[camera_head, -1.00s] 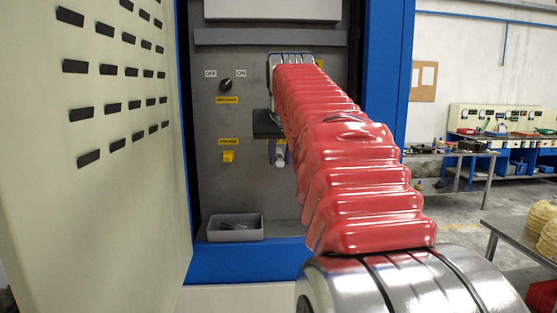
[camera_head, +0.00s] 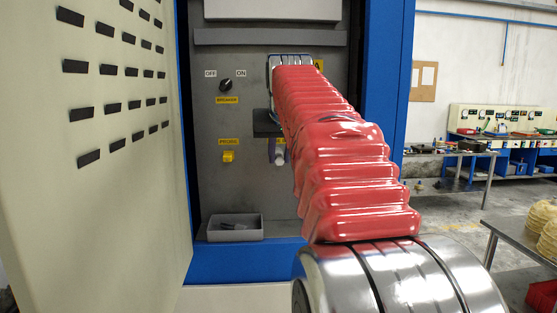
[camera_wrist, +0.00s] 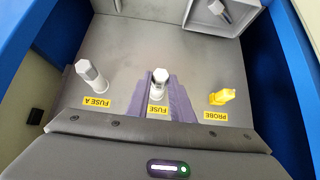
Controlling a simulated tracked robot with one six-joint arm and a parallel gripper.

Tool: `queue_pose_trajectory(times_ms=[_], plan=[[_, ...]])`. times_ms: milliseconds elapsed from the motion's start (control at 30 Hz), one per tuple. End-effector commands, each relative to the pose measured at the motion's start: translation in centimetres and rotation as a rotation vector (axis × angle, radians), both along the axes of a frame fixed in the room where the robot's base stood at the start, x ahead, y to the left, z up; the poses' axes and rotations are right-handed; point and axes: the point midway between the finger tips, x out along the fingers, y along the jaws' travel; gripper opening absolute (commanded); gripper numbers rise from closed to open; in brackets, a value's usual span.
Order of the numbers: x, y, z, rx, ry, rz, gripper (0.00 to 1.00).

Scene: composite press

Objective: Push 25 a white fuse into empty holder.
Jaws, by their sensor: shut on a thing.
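Another white fuse (camera_wrist: 92,76) stands in the holder labelled FUSE A. In the head view, my gripper (camera_head: 272,151) is at the panel, mostly behind my red arm, with the white fuse (camera_head: 280,154) beside a purple finger.
A yellow probe plug (camera_wrist: 222,96) is beside the middle fuse. A grey tray (camera_head: 235,234) with dark and light pieces sits below on the cabinet ledge. The breaker knob (camera_head: 226,85) is above. A slotted cream door (camera_head: 110,220) stands open at left.

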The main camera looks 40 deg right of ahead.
Motion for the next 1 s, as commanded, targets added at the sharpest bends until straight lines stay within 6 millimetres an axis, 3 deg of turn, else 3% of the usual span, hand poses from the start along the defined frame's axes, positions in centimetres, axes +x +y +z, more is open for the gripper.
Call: queue_pose_trajectory(times_ms=[767, 800, 1000], plan=[[0.19, -0.12, 0.01, -0.001, -0.001, 0.000, 0.00], [0.18, -0.11, 0.01, -0.001, -0.001, 0.000, 0.23], [0.17, -0.11, 0.00, 0.000, 0.000, 0.000, 0.37]])
